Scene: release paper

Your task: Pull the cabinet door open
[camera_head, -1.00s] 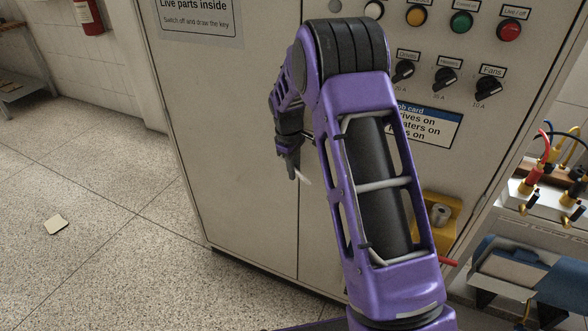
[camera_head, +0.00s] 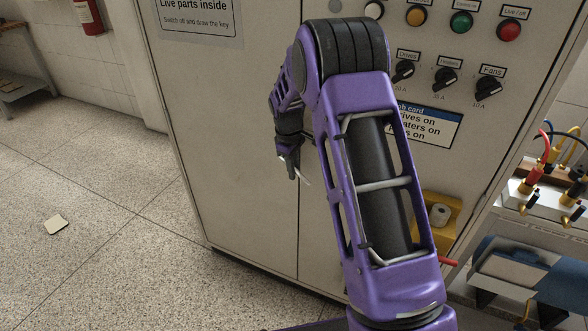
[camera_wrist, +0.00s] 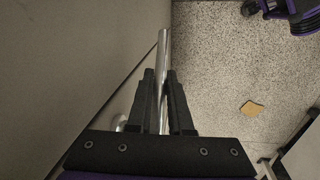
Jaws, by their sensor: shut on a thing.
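The grey cabinet door (camera_head: 220,110) carries a "Live parts inside" sign and looks flush with the cabinet front. Its lower seam shows beside my arm. In the wrist view the door surface (camera_wrist: 75,50) fills the left side. A silver bar handle (camera_wrist: 164,45) runs between the two black fingers of my gripper (camera_wrist: 161,82), which is shut on it. In the head view my gripper (camera_head: 291,168) is small and low in front of the door, and the handle is mostly hidden by my arm.
The control panel with lamps and black knobs (camera_head: 445,76) is on the right. A bench with red and yellow leads (camera_head: 545,180) stands further right. A red extinguisher (camera_head: 87,15) is at the back.

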